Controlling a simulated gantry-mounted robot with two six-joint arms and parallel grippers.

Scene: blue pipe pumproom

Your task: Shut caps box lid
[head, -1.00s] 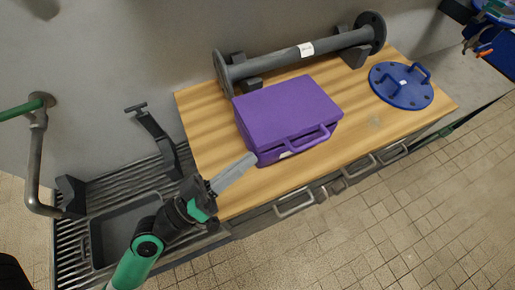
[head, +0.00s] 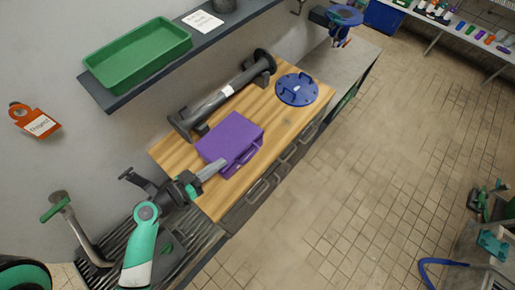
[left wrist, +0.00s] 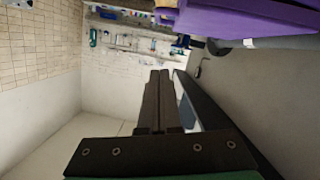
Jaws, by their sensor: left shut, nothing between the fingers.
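The purple caps box (head: 231,140) lies on the wooden bench top, its handle on the near side. Its lid looks down flush on the base; I see no clear gap. My left gripper (head: 221,164) is shut and empty, its tips at the box's near left corner. I cannot tell whether they touch it. In the left wrist view the closed fingers (left wrist: 159,76) point ahead, and the purple box (left wrist: 250,18) fills the upper right. The right gripper is not in view.
A grey flanged pipe (head: 225,92) lies behind the box. A blue flange cover (head: 297,90) with handles is to its right. A shelf with a green tray (head: 138,52) overhangs the back left. Drawer handles (head: 258,190) line the front. Tiled floor is open at right.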

